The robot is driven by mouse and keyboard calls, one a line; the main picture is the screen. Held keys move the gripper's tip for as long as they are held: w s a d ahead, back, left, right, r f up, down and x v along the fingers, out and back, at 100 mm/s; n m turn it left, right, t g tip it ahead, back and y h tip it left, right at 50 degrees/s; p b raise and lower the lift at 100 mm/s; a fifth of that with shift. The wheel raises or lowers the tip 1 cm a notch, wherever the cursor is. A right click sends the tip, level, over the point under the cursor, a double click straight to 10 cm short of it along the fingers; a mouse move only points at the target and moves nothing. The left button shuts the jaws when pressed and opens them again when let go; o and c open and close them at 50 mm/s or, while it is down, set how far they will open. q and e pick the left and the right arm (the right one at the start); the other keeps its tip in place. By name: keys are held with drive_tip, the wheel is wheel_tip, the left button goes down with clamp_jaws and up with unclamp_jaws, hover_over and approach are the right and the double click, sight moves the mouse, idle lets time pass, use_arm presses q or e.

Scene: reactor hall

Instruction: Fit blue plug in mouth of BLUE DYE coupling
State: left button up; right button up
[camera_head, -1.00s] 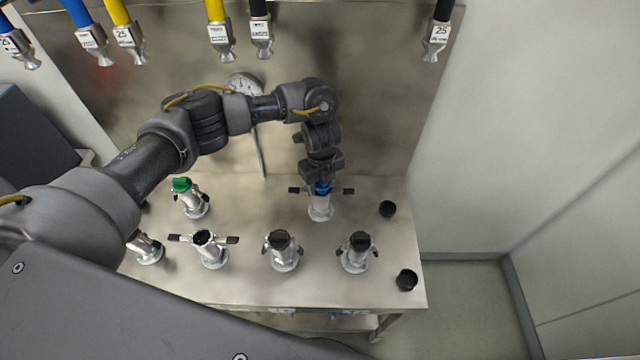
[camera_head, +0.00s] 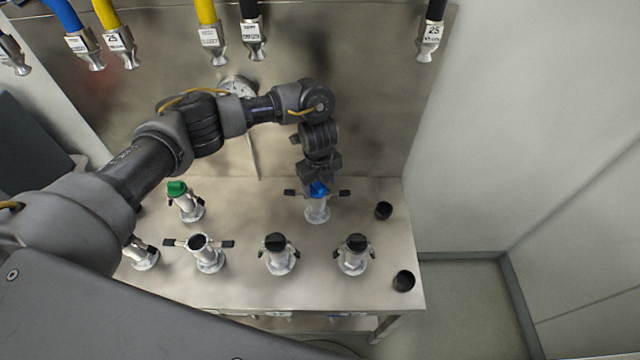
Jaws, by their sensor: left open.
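A blue plug (camera_head: 318,190) sits at the mouth of a silver coupling (camera_head: 317,210) at the back right of the steel table. The coupling is upright, with its two black lever arms spread out to the sides. I cannot tell how deep the plug sits, and no BLUE DYE label is readable on it. My left gripper (camera_head: 318,182) points down right at the plug's top with its jaws open; the fingers partly hide the plug. My right gripper is not in view.
Another coupling (camera_head: 208,254) has spread levers and an open mouth. Two black-capped couplings (camera_head: 279,258) (camera_head: 354,259) and a green-plugged one (camera_head: 188,205) stand nearby. Black cups (camera_head: 383,210) (camera_head: 403,281) sit near the table's right edge. Hoses hang above the back panel.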

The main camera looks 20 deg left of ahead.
sight(317, 193)
use_arm(q)
drive_tip(key=s+f, duration=0.2)
drive_tip(key=f, duration=0.1)
drive_tip(key=shift+a+g, duration=0.15)
drive_tip(key=shift+g, duration=0.15)
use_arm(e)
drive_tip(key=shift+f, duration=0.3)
use_arm(q)
drive_tip(key=shift+w+r, duration=0.2)
drive_tip(key=shift+r, duration=0.3)
drive_tip(key=r, duration=0.1)
drive_tip(key=w+r, duration=0.1)
drive_tip(key=r, duration=0.2)
drive_tip(key=shift+w+a+r, duration=0.1)
drive_tip(key=shift+w+r, duration=0.2)
drive_tip(key=r, duration=0.4)
drive_tip(key=s+r, duration=0.1)
drive_tip(key=r, duration=0.2)
drive_tip(key=shift+d, duration=0.2)
drive_tip(key=shift+w+r, duration=0.15)
drive_tip(key=shift+r, duration=0.4)
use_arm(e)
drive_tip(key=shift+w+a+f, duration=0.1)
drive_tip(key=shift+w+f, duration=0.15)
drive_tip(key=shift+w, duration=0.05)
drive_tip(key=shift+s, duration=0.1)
